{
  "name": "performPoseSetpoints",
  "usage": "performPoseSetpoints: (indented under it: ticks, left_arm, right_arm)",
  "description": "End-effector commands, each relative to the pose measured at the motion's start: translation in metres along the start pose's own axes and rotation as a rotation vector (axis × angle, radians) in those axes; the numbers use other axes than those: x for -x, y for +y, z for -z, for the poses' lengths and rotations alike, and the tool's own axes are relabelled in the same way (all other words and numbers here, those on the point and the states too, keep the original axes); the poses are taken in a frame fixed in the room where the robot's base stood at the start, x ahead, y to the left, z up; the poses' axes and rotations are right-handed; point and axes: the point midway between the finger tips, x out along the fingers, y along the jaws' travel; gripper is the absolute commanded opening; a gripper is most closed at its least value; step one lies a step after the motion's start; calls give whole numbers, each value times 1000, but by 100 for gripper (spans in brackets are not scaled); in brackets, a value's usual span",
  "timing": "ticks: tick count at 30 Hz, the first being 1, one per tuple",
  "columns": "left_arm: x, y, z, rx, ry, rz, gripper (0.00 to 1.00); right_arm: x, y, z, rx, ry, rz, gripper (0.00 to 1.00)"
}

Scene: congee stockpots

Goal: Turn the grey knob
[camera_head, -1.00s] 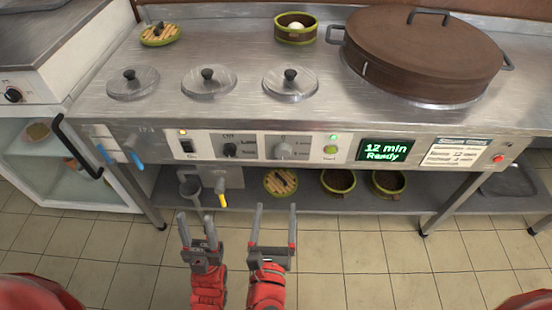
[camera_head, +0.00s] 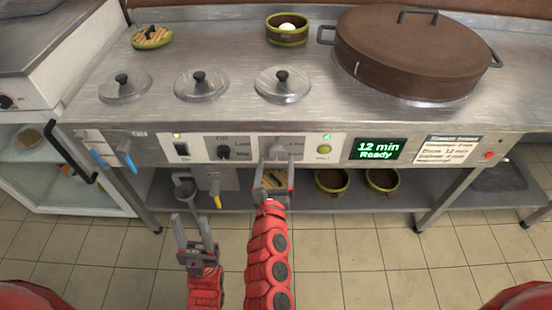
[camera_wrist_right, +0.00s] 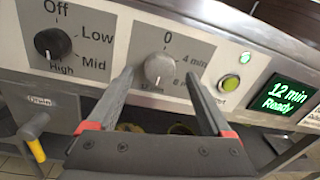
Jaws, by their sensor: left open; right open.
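The grey knob (camera_wrist_right: 159,69) is on the front control panel, with a 0 above it and minute marks around it. In the head view the grey knob (camera_head: 277,153) is partly covered by my right gripper (camera_head: 275,163). My right gripper (camera_wrist_right: 160,82) is open, its two fingers on either side of the knob in the picture. Whether they touch it cannot be told. My left gripper (camera_head: 192,232) is open and empty, low in front of the counter, to the left of my right arm.
A black knob (camera_wrist_right: 53,43) marked Off, Low, Mid and High is left of the grey one. A green button (camera_wrist_right: 229,83) and a display (camera_wrist_right: 286,99) reading "12 min Ready" are to the right. Lidded pots and a large brown steamer (camera_head: 415,55) sit on the counter (camera_head: 225,110).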

Motion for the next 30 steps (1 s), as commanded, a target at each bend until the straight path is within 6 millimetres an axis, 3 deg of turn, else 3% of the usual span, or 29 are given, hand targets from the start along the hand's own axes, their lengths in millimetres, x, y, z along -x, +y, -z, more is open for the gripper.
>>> performPoseSetpoints:
  ticks: [6,16,30]
  left_arm:
    - [-3,0,1,0,0,0,48]
    - [-3,0,0,0,0,0,48]
    - [-3,0,0,0,0,0,48]
  right_arm:
    - [-18,0,1,3,1,1,84]
    - [-20,0,1,2,2,0,82]
    - [-20,0,1,2,1,0,0]
